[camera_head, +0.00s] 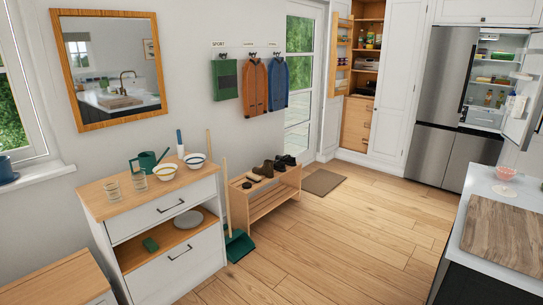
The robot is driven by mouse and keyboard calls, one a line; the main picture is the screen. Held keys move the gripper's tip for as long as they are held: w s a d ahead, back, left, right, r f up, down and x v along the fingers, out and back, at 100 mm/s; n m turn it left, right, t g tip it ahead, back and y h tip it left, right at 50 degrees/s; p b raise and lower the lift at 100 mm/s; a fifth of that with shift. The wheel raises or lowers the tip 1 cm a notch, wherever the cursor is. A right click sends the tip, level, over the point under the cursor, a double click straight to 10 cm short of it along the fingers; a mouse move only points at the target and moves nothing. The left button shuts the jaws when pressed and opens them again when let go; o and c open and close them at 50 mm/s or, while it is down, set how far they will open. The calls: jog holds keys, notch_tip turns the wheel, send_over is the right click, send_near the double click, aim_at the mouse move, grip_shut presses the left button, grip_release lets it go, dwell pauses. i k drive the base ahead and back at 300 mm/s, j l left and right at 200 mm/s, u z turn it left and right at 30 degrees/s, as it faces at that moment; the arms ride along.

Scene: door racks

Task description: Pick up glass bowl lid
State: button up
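No glass bowl lid can be made out for certain. A round grey disc (188,219) lies on the open shelf of the white dresser, between its drawers; I cannot tell whether it is a lid or a plate. A small pinkish, see-through bowl-like thing (505,172) stands on the white counter at the right; whether it has a lid is too small to tell. Two bowls with dark rims, one nearer (165,172) and one farther (195,160), stand on the dresser top. My gripper is not in view.
The fridge (438,75) is open. The middle floor is clear.

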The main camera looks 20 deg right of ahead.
aim_at(502, 191)
jog(key=i+l+z, duration=0.3)
jog(key=i, duration=0.25)
jog(key=i+z, duration=0.35)
jog(key=i, duration=0.2)
jog(key=i+z, duration=0.3)
jog(key=i, duration=0.3)
jog(key=i+j+z, duration=0.35)
jog(key=i, duration=0.2)
jog(key=i+j+z, duration=0.3)
jog(key=i, duration=0.25)
jog(key=i+l+z, duration=0.15)
jog(key=i+z, duration=0.65)
jog(key=i, duration=0.2)
jog(key=i+j+z, duration=0.25)
jog(key=i+z, duration=0.15)
jog(key=i+l+z, duration=0.25)
jog(key=i+z, duration=0.25)
jog(key=i, duration=0.2)
